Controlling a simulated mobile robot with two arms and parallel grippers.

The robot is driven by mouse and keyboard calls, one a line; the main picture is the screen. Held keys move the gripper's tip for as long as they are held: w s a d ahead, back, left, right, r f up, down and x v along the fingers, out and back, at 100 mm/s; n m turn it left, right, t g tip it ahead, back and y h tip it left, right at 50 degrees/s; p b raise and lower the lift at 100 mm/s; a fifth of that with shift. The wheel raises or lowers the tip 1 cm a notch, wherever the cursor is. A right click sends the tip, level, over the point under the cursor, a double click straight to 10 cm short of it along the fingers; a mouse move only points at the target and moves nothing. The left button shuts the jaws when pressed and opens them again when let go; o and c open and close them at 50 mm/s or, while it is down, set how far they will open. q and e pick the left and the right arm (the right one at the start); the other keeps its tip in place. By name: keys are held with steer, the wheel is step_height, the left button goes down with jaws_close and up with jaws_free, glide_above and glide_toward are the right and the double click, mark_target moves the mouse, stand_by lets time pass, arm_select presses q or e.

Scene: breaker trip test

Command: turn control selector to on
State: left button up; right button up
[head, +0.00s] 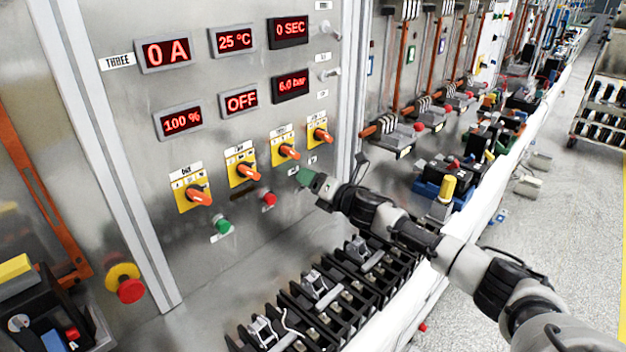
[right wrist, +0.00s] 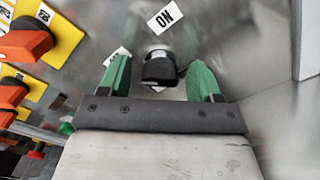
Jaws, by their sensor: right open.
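A small black selector knob with a pale band (right wrist: 160,68) shows in the right wrist view, under a white "ON" label (right wrist: 165,18). I take it to be the control selector. My right gripper (right wrist: 160,80) is open, with one green finger on each side of the knob. Whether either finger touches it I cannot tell. In the head view the right gripper (head: 312,181) is at the lower right of the metal panel, and the knob is hidden or too small to make out. My left gripper is out of view.
Several orange handles on yellow plates (head: 243,170) cross the panel (head: 150,235) left of the gripper. A green button (head: 223,226) and a red button (head: 268,199) sit below them. Black terminal blocks (head: 322,291) stand on the ledge underneath. Red displays (head: 166,52) are above.

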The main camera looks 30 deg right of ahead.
steer(key=shift+c, duration=0.3)
steer(key=c, duration=0.9)
steer(key=shift+o, duration=0.2)
steer(key=shift+r+m, duration=0.1)
steer(key=shift+m, duration=0.2)
steer(key=m+p, duration=0.1)
steer(key=m, duration=0.2)
steer(key=shift+p, duration=0.35)
steer(key=m+p, duration=0.2)
steer(key=m, duration=0.3)
steer(key=m+p, duration=0.2)
steer(key=m, duration=0.2)
steer(key=shift+m, duration=0.4)
steer(key=shift+m+p, duration=0.65)
steer(key=shift+m, duration=1.55)
